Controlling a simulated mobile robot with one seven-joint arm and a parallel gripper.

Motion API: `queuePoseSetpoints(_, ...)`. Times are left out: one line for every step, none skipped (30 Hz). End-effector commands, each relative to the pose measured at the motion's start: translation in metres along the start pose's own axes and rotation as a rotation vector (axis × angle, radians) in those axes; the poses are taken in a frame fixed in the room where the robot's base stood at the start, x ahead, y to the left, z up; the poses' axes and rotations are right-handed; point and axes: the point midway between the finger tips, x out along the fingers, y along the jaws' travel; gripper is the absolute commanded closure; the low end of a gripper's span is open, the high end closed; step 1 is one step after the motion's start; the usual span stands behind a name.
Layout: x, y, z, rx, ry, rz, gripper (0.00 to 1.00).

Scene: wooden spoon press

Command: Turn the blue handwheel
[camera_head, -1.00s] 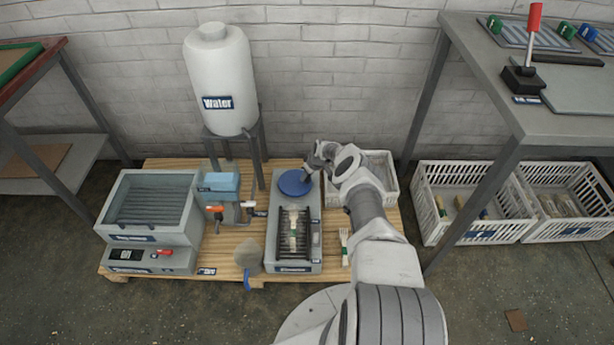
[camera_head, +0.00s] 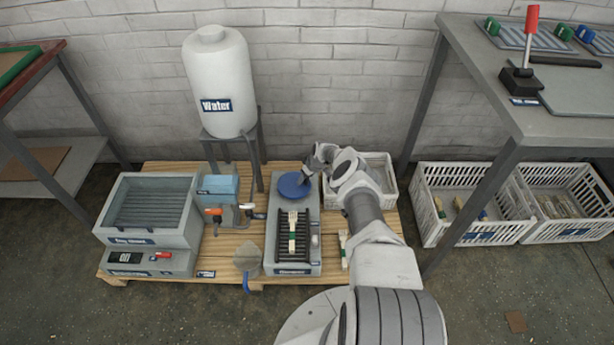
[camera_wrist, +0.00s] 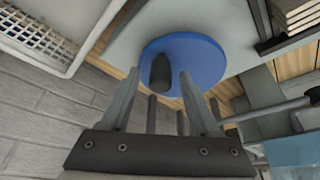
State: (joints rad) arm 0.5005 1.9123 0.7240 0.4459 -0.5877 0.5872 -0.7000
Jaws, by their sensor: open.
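The blue handwheel (camera_head: 291,187) is a flat disc on top of the far end of a grey machine (camera_head: 270,235). In the wrist view the blue handwheel (camera_wrist: 205,62) shows close ahead, with a dark knob (camera_wrist: 160,72) standing out from its face. My gripper (camera_head: 305,178) is at the wheel's right edge. In the wrist view my gripper (camera_wrist: 155,90) has its fingers apart, with the knob between or just beyond their tips. I cannot tell whether a finger touches it. A bundle of wooden utensils with a green band (camera_head: 292,235) lies on the machine's dark slatted bed.
A white water tank (camera_head: 220,85) stands on a frame behind. A grey box machine (camera_head: 150,215) and a blue-topped unit (camera_head: 218,188) are to the left. A white crate (camera_head: 378,165) is behind my arm. A metal table (camera_head: 565,110) stands at right, with crates below.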

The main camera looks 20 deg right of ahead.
Motion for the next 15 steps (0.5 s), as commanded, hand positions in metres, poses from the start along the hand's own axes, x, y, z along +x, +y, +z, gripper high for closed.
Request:
queuePoseSetpoints(-0.002, 0.000, 0.000, 0.000, 0.000, 0.000, 0.38)
queuePoseSetpoints(-0.003, 0.000, -0.001, 0.000, 0.000, 0.000, 0.38)
queuePoseSetpoints(-0.005, 0.000, -0.001, 0.000, 0.000, 0.000, 0.38)
queuePoseSetpoints(-0.007, 0.000, -0.002, 0.000, 0.000, -0.001, 0.38)
queuePoseSetpoints(-0.010, 0.000, -0.002, 0.000, 0.000, -0.001, 0.38)
queuePoseSetpoints(-0.014, 0.001, -0.003, 0.000, 0.000, 0.000, 0.38)
queuePoseSetpoints(-0.017, 0.001, -0.003, -0.001, 0.001, 0.000, 0.38)
queuePoseSetpoints(-0.021, 0.000, -0.003, -0.001, 0.000, 0.000, 0.38)
queuePoseSetpoints(-0.026, 0.000, -0.003, 0.000, 0.000, -0.001, 0.38)
queuePoseSetpoints(-0.030, 0.000, -0.003, 0.000, -0.001, -0.001, 0.38)
queuePoseSetpoints(-0.034, 0.001, -0.003, 0.000, 0.000, 0.000, 0.38)
queuePoseSetpoints(-0.039, 0.001, -0.003, 0.000, 0.000, 0.000, 0.38)
queuePoseSetpoints(-0.044, 0.001, -0.004, -0.002, 0.000, 0.000, 0.38)
queuePoseSetpoints(-0.049, 0.000, -0.004, -0.002, 0.000, -0.001, 0.38)
queuePoseSetpoints(-0.055, 0.001, -0.004, -0.001, 0.000, 0.000, 0.38)
